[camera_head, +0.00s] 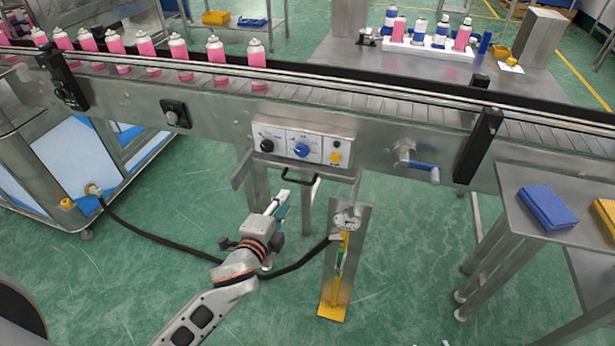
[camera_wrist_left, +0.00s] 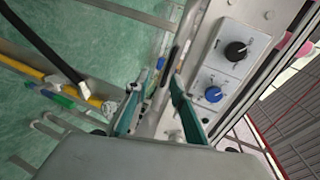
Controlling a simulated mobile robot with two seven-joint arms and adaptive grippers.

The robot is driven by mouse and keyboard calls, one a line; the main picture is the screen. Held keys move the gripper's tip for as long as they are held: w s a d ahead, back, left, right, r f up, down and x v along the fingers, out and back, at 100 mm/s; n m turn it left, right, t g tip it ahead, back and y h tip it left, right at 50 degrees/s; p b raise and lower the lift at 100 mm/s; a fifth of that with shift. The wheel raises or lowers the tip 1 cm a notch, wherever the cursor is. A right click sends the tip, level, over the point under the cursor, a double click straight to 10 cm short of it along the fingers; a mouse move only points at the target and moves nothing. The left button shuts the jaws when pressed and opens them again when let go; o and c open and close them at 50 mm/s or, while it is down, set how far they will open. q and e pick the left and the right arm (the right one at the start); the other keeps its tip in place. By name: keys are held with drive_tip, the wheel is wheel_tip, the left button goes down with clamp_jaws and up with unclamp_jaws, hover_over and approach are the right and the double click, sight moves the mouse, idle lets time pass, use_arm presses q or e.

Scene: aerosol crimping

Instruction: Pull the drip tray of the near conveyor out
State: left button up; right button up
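The near conveyor (camera_head: 380,135) runs across the head view. Under its control box, the drip tray's black handle (camera_head: 300,180) sticks out at the front. Most of the tray is hidden beneath the conveyor. My left gripper (camera_head: 284,199) is just below and left of the handle, with no clear contact. The left wrist view shows the left gripper's two teal-padded fingers (camera_wrist_left: 158,92) spread apart, with nothing clearly held between them. My right gripper is in neither view.
The control box (camera_head: 302,146) carries black and blue knobs and a yellow button. A gauge stand (camera_head: 344,265) with a black hose stands on the floor right of my left arm. A side table (camera_head: 520,182) holds blue cloths. Pink cans (camera_head: 215,50) stand on the belt.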

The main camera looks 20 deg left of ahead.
sight(294, 181)
use_arm(q)
drive_tip(key=shift+m, duration=0.4)
drive_tip(key=x, duration=0.3)
drive_tip(key=r+b+x, duration=0.1)
drive_tip(key=x, duration=0.5)
drive_tip(key=shift+w+a+r, duration=0.1)
drive_tip(key=shift+w+r, duration=0.15)
drive_tip(key=shift+r, duration=0.05)
drive_tip(key=shift+w, duration=0.15)
clamp_jaws()
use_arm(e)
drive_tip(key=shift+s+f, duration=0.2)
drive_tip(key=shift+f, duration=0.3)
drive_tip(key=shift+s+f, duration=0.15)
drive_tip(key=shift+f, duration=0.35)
